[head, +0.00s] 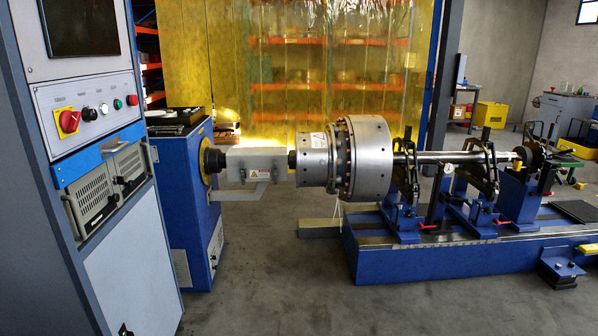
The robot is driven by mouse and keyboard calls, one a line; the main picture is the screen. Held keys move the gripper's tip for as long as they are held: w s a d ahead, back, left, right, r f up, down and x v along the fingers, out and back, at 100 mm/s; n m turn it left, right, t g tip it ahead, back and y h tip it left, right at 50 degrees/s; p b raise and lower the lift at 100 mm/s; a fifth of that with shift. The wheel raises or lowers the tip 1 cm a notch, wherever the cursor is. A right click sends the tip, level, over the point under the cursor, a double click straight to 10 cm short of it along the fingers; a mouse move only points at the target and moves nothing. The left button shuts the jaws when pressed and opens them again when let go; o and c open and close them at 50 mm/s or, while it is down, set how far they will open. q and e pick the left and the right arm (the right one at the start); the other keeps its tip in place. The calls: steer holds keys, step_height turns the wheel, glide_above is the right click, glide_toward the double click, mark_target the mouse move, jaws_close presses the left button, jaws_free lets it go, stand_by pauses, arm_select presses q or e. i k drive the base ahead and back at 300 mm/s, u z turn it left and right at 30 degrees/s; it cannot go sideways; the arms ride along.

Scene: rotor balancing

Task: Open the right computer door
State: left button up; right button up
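A grey control cabinet (20,150) stands at the left of the head view. Below its blue panel (85,166) sit two light grey computer fronts with vent slots, side by side. The right computer door (129,167) is the one farther from me and looks shut. The left computer front (91,198) is nearer and also looks shut. Neither of my grippers is in view.
Above the computers are a red and yellow switch (69,121), buttons and a dark screen (80,27). A large cabinet door (135,265) lies below. A blue drive housing (190,240) and the balancing machine bed (400,262) stand right. Grey floor (270,290) between is clear.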

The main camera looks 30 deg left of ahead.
mark_target(128, 163)
steer(key=u, duration=0.1)
steer(key=i, duration=2.65)
steer(key=u, duration=1.55)
steer(key=i, duration=1.2)
steer(key=u, duration=1.15)
steer(key=i, duration=0.2)
steer(key=u, duration=0.35)
